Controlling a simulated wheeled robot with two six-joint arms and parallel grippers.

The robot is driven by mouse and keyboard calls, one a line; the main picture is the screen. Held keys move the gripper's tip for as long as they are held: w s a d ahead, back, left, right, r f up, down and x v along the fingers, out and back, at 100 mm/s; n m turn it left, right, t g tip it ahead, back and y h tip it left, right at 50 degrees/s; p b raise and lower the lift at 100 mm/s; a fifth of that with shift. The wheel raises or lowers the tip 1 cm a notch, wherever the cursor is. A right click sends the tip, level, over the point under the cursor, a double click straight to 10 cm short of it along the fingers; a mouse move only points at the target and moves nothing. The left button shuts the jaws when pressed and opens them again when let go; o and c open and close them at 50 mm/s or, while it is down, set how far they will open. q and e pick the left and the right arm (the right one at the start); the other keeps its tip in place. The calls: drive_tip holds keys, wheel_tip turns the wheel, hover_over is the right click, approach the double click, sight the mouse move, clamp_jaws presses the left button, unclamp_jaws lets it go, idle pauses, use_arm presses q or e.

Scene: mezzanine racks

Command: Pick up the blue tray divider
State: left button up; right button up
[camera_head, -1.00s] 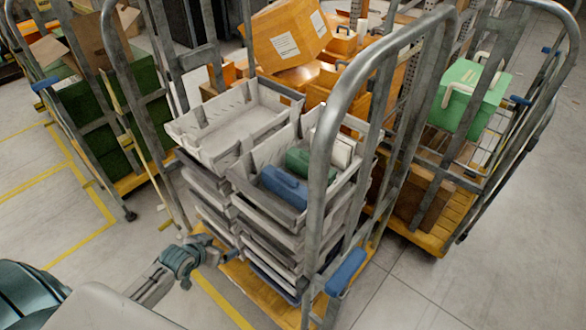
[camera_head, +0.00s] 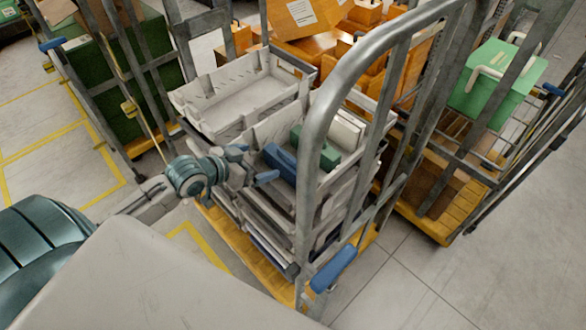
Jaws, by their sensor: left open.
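The blue tray divider (camera_head: 283,164) lies in the top grey tray of the front stack, towards the tray's left end. A green piece (camera_head: 322,152) and white pieces (camera_head: 346,130) lie beside it in the same tray. My left gripper (camera_head: 252,164) is open and empty. It is just left of the divider, at the tray's near left side, with its blue fingertips pointing towards it. In this view a small gap seems to separate them. My right gripper is not in view.
The trays stand on a yellow-based cart whose curved grey rail (camera_head: 313,150) rises right of the divider. An empty grey tray (camera_head: 240,95) tops the stack behind. Another cart with a green case (camera_head: 490,88) stands right. Open floor (camera_head: 430,270) lies front right.

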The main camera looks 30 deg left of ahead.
use_arm(q)
drive_tip(key=shift+s+f+b, duration=0.25)
drive_tip(key=shift+f+b, duration=0.25)
drive_tip(key=shift+f, duration=0.1)
drive_tip(key=shift+w+f, duration=0.15)
drive_tip(key=shift+w, duration=0.05)
approach(287, 156)
drive_tip(key=shift+w+f, duration=0.95)
drive_tip(key=shift+w, duration=0.25)
drive_tip(key=shift+w+d+f+p, duration=0.1)
drive_tip(key=shift+w+d+p, duration=0.45)
drive_tip(key=shift+p, duration=0.15)
drive_tip(key=p+x, duration=0.1)
drive_tip(key=x, duration=0.2)
drive_tip(key=shift+w, duration=0.15)
drive_tip(key=shift+w+d+f, duration=0.15)
drive_tip(key=shift+w+f, duration=0.15)
drive_tip(key=shift+w, duration=0.05)
drive_tip(key=c, duration=1.3)
